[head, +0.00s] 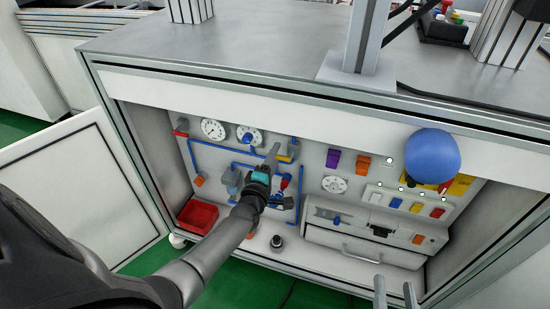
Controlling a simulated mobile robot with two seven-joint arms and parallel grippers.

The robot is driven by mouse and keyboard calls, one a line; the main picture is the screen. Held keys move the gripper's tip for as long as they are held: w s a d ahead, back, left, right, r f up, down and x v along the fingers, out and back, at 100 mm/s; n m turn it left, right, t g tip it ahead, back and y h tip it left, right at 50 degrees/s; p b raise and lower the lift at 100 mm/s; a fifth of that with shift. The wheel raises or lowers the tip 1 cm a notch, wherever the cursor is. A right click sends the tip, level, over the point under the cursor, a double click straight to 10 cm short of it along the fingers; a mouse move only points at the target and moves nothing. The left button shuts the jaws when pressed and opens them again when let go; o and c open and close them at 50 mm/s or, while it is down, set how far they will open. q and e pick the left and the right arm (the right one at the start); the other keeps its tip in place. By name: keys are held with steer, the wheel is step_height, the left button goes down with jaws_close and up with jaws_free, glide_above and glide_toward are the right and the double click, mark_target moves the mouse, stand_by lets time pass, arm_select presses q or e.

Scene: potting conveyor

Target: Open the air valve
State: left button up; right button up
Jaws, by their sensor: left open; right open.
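The air lines are blue pipes (214,147) on the back panel inside the open cabinet. A red-handled fitting (285,183) sits on them, probably the air valve. My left gripper (281,176) is open in front of the panel, with this red part close to its fingers. I cannot tell whether they touch, and the gripper and wrist hide part of the fitting. Another red-topped fitting (181,130) is at the panel's upper left. My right gripper (395,293) shows only its fingertips at the bottom edge, open and empty, away from the panel.
Two gauges (213,129) are above the pipes; a third dial (334,184) is right of them. A red bin (198,216) and a drawer unit (358,245) are on the cabinet floor. A blue dome (432,156) is at right. The cabinet door (85,190) stands open at left.

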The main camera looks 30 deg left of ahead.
arm_select(q)
steer(key=shift+w, duration=0.15)
jaws_close()
stand_by(0.4)
